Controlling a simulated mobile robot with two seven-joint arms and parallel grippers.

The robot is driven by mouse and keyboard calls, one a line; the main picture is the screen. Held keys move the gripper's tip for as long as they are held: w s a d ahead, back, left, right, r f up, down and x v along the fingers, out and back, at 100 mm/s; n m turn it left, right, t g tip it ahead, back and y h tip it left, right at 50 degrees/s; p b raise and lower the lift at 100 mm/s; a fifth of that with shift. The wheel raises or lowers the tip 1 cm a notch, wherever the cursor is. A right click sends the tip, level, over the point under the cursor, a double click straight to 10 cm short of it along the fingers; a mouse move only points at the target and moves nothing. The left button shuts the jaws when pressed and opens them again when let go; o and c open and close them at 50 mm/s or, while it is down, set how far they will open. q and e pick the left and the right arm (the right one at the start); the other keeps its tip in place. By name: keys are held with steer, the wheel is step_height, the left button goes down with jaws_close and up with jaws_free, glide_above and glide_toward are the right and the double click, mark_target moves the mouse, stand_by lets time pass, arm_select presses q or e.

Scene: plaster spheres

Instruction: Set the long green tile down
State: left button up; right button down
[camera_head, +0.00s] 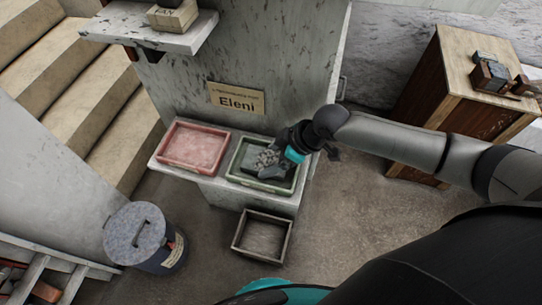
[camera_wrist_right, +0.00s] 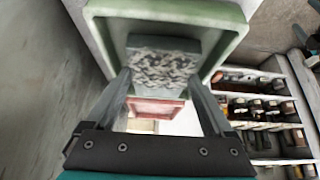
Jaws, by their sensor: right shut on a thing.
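The long green tile (camera_wrist_right: 165,43) is between the two fingers of my right gripper (camera_wrist_right: 160,78) in the wrist view, with a grey-green edge and a speckled grey face. The gripper is shut on it. In the head view my right gripper (camera_head: 273,163) reaches in from the right over the green tray (camera_head: 240,177), hiding part of its inside. The green tray's rim also shows behind the tile in the wrist view (camera_wrist_right: 232,22). I cannot tell whether the tile touches the tray floor. My left gripper is not in view.
A pink tray (camera_head: 195,147) stands left of the green one on the same ledge. An empty wooden box (camera_head: 262,238) is below, with a lidded bucket (camera_head: 146,240) left of it. A wooden cabinet (camera_head: 462,85) with small things on top stands at the right.

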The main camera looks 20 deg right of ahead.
steer(key=shift+f, duration=0.4)
steer(key=shift+c, duration=0.2)
jaws_free()
steer(key=shift+o, duration=0.2)
steer(key=shift+f, duration=0.1)
steer(key=shift+r+p, duration=2.05)
steer(key=shift+r, duration=0.05)
